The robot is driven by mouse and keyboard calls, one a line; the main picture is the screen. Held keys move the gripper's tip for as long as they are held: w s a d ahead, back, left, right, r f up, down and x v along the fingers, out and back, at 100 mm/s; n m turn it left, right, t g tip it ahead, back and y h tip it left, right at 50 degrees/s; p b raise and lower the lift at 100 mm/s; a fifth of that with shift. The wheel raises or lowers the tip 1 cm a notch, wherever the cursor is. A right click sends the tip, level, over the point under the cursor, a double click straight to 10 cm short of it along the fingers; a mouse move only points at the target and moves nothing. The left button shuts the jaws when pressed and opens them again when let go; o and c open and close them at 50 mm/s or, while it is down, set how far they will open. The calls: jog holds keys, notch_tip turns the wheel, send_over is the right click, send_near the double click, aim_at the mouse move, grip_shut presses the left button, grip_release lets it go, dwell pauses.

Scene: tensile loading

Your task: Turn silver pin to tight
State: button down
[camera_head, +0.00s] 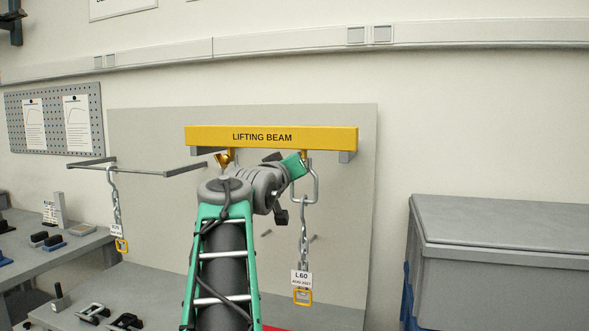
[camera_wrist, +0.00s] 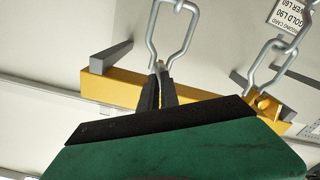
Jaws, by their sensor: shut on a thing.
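The yellow lifting beam (camera_head: 270,138) is mounted in front of a grey panel. A silver shackle (camera_head: 317,186) hangs below its right end, with a chain (camera_head: 303,232) and an L60 tag (camera_head: 301,280) under it. My gripper (camera_head: 303,161) is at the top of this shackle, under the beam. In the wrist view, my black fingers (camera_wrist: 159,84) are closed together at the narrow end of the silver shackle (camera_wrist: 184,35). The silver pin lies between the fingertips and is mostly hidden, so its tightness cannot be seen. A gold pin (camera_wrist: 264,103) shows at the beam's other end.
A second chain (camera_wrist: 280,55) hangs at the gold end, mostly behind my arm in the head view. Another tagged chain (camera_head: 116,205) hangs from a rack (camera_head: 140,170) on the left. A grey chest (camera_head: 500,250) stands right. A printed card (camera_wrist: 294,18) is on the panel.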

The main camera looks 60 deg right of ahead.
jog(key=c, duration=1.6)
grip_release()
jog(key=s+a+b, duration=0.1)
jog(key=a, duration=0.6)
jog(key=shift+a, duration=0.35)
jog(key=shift+s, duration=0.1)
